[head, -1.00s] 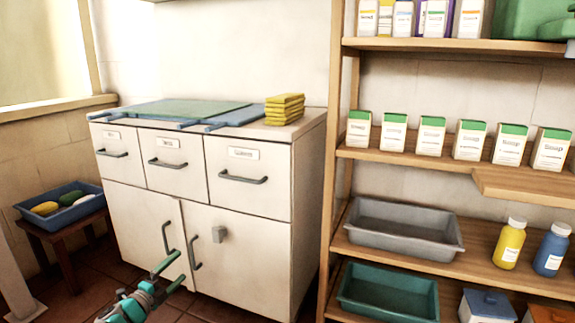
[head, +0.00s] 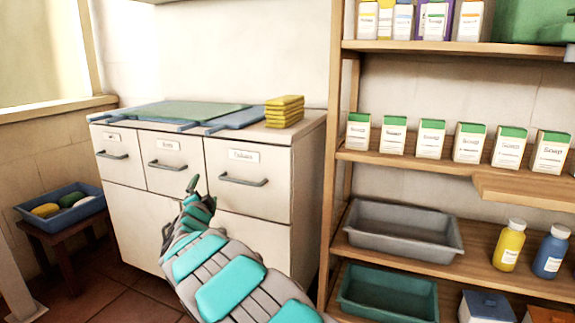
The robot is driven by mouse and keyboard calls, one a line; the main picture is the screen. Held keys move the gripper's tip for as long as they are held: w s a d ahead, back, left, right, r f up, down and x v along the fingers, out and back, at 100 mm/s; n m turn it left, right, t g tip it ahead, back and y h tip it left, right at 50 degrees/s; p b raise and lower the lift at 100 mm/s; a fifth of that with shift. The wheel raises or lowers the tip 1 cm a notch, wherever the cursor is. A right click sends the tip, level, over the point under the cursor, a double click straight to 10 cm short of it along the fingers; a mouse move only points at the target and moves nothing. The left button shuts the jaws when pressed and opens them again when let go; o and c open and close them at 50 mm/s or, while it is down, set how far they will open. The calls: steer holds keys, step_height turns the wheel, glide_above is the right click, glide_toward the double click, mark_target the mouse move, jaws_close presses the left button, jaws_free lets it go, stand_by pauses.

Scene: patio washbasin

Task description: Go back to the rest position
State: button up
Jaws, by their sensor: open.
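The three labelled drawers look closed.
A stack of yellow sponges (head: 284,110) and green and blue mats lie on the cabinet top. On the right, a wooden shelf (head: 440,165) holds soap boxes, bottles and trays. A blue tray (head: 62,210) sits on a stool at left. Floor at lower left is clear.

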steer(key=s+d+n+g, duration=0.35)
steer(key=s+d, duration=0.35)
steer(key=d, duration=0.4)
steer(key=s+d+n+g, duration=0.35)
steer(key=s+d, duration=0.25)
steer(key=d, duration=0.4)
steer(key=s+d+f+n+g, duration=0.1)
steer(key=s+d+f+g, duration=0.2)
steer(key=s, duration=1.3)
steer(key=s+d+f+n+g+h+p, duration=0.1)
steer(key=s+d+f+g, duration=0.2)
steer(key=s+d, duration=0.6)
steer(key=s+d+f+n+g+h, duration=0.1)
steer(key=s+d+f+g, duration=0.3)
steer(key=s, duration=2)
steer(key=d+g, duration=0.3)
steer(key=shift+n+p, duration=0.35)
steer(key=shift+n, duration=0.05)
steer(key=shift+d+f, duration=0.1)
